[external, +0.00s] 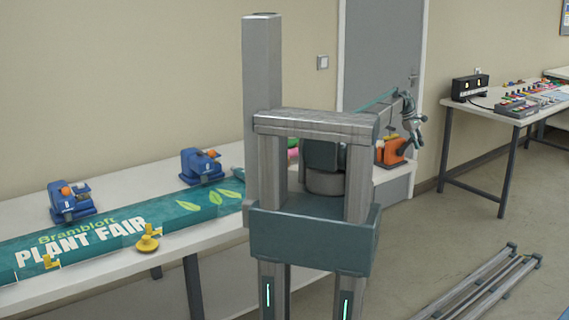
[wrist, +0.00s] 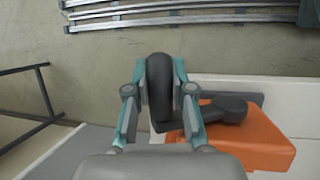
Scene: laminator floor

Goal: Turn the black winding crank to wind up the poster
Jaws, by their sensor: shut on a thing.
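The orange winder (external: 396,151) stands at the right end of the long white table in the external view. It also shows in the wrist view (wrist: 258,140), low and to the right. The black winding crank (wrist: 228,108) reaches from it to an upright rounded black handle (wrist: 160,85). My gripper (wrist: 160,70) has its two teal-and-grey fingers on either side of this handle, shut on it. In the external view my gripper (external: 414,122) is above and right of the winder, and the handle is not clear there. The teal poster (external: 110,232) lies along the table; my column hides its right part.
Two blue devices (external: 70,202) (external: 202,166) stand behind the poster. A yellow knob (external: 147,243) is at the table's front edge. Metal rails (external: 470,285) lie on the floor at right. A second table (external: 480,102) with a control panel stands at the back right, with open floor between.

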